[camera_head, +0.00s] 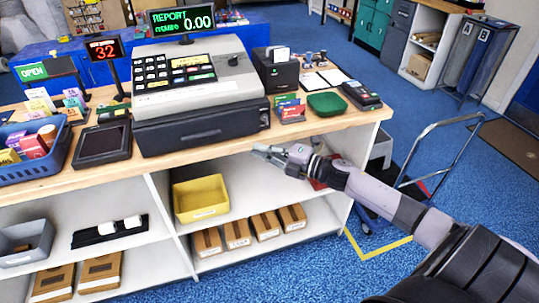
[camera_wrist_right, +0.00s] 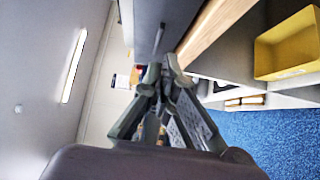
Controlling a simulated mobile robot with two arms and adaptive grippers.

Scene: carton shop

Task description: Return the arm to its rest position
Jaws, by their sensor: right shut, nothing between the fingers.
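My right arm comes in from the lower right of the head view and reaches left to the front of the counter. My right gripper (camera_head: 266,153) is shut and empty, just in front of the counter's edge, below and to the right of the cash register (camera_head: 197,84). In the right wrist view the fingers of my right gripper (camera_wrist_right: 163,70) come together at the tips with nothing between them. My left gripper is in neither view.
The wooden counter (camera_head: 153,168) carries a blue basket (camera_head: 37,171), a card terminal (camera_head: 361,95) and a green dish (camera_head: 327,104). A yellow bin (camera_head: 201,199) and brown cartons (camera_head: 237,234) sit on shelves below. A metal-framed cart (camera_head: 442,127) stands right. Blue floor lies in front.

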